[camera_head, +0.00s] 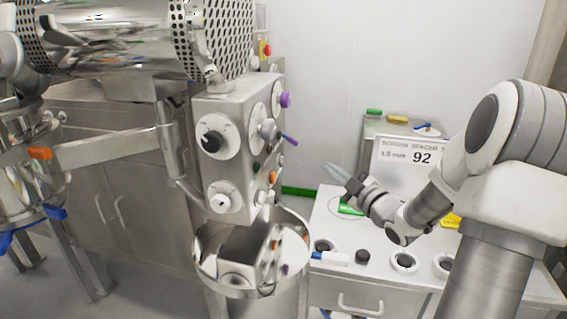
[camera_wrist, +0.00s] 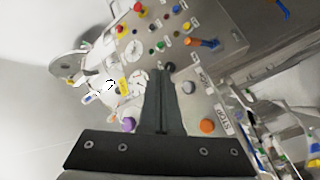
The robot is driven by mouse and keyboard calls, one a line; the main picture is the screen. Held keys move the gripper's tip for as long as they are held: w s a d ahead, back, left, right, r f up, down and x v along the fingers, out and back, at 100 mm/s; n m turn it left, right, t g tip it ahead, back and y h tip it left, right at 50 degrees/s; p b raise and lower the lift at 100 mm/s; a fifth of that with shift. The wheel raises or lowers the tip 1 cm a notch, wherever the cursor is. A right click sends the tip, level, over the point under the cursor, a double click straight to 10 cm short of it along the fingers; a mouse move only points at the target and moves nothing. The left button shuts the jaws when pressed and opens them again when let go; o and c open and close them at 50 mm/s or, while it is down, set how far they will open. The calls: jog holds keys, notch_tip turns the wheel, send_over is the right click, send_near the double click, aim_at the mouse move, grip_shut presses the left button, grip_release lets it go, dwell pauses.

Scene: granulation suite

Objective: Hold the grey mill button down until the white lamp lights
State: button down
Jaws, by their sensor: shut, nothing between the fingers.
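My gripper (camera_head: 336,172) is shut and empty, pointing left toward the steel control box (camera_head: 235,140) with a clear gap between them in the head view. The box's button face is seen edge-on there. In the wrist view the closed dark fingers (camera_wrist: 168,78) reach over the panel (camera_wrist: 220,72). A small round grey button (camera_wrist: 188,88) shows just right of the fingertips, beside a white label. A black knob (camera_wrist: 170,67) lies right at the tips, partly covered. Whether the fingers touch anything cannot be told. I cannot make out a lit white lamp.
An orange button (camera_wrist: 207,125) sits by a STOP label (camera_wrist: 224,120). A purple knob (camera_wrist: 128,124) and red buttons (camera_wrist: 139,7) are also on the panel. A steel bowl (camera_head: 207,262) stands below the box. A white bench (camera_head: 330,232) with a sign (camera_head: 408,158) lies right.

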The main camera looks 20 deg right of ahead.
aim_at(282, 162)
jog(key=w+a, duration=0.5)
jog(key=a, duration=0.2)
jog(key=shift+a+b, duration=0.2)
jog(key=shift+b, duration=0.25)
jog(key=shift+w+a+f, duration=0.1)
dwell(1.9)
jog(key=shift+w+a+b, duration=0.15)
jog(key=shift+a+b, duration=0.05)
jog(key=shift+b, duration=0.25)
